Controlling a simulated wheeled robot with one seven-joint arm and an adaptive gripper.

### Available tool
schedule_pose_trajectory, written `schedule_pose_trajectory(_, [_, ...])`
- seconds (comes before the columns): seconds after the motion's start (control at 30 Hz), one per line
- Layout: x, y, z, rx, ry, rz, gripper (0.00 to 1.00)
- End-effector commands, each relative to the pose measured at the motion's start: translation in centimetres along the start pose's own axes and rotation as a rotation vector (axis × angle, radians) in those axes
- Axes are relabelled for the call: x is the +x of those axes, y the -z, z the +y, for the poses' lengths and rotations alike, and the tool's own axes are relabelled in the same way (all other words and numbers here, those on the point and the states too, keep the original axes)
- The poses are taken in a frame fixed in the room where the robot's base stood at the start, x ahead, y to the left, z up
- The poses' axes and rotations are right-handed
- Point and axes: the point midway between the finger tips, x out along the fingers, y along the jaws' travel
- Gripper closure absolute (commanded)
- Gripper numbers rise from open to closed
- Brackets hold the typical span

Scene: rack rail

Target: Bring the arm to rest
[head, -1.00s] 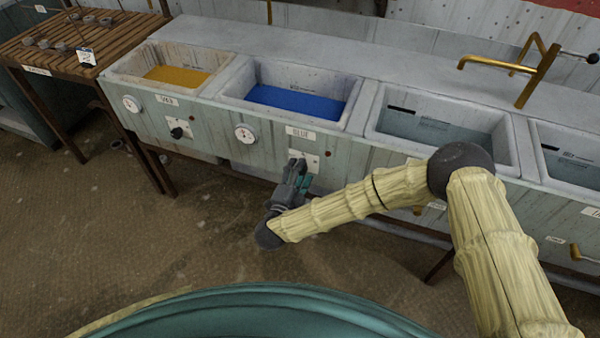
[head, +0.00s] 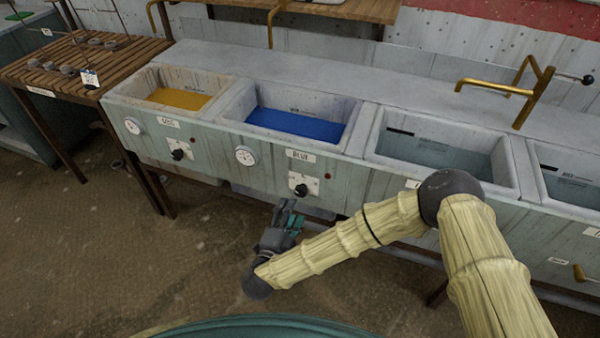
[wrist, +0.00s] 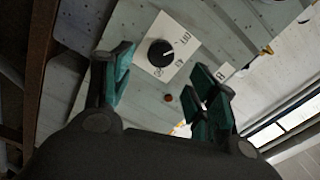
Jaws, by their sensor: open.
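My gripper (head: 287,215) hangs below and in front of the vat bench, apart from the panel under the blue vat. It is open and empty. In the wrist view my gripper (wrist: 165,88) shows its two teal-padded fingers spread, with a black knob (wrist: 160,53) on a white plate beyond them. In the head view the same kind of knob (head: 301,190) sits on the panel below the blue vat's label. My arm (head: 345,235) reaches in from the right, bent at a dark elbow joint.
The bench holds a yellow vat (head: 143,92), a blue vat (head: 236,104) and clear-looking vats to the right. A brass tap (head: 525,90) stands behind them. A slatted table (head: 60,72) with small grey pieces is at the left. Open floor (head: 110,260) lies in front.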

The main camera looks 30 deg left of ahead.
Motion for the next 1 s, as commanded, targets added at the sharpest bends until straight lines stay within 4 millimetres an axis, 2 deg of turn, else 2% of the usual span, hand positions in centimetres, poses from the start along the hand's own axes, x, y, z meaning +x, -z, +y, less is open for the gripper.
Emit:
schedule_pose_trajectory(0.27, [0.0,0.2,0.2,-0.009,-0.003,-0.009,0.42])
schedule_pose_trajectory(0.37, [0.0,1.1,1.6,-0.062,-0.021,-0.061,0.42])
schedule_pose_trajectory(0.47, [-0.5,3.4,4.7,-0.169,-0.068,-0.169,0.42])
schedule_pose_trajectory(0.57, [-1.7,6.7,9.0,-0.304,-0.145,-0.305,0.42])
schedule_pose_trajectory(0.7, [-4.5,12.2,14.5,-0.465,-0.269,-0.472,0.42])
schedule_pose_trajectory(0.83, [-7.7,17.6,18.5,-0.580,-0.392,-0.605,0.42])
schedule_pose_trajectory(1.0, [-12.9,25.1,22.2,-0.690,-0.560,-0.759,0.42])
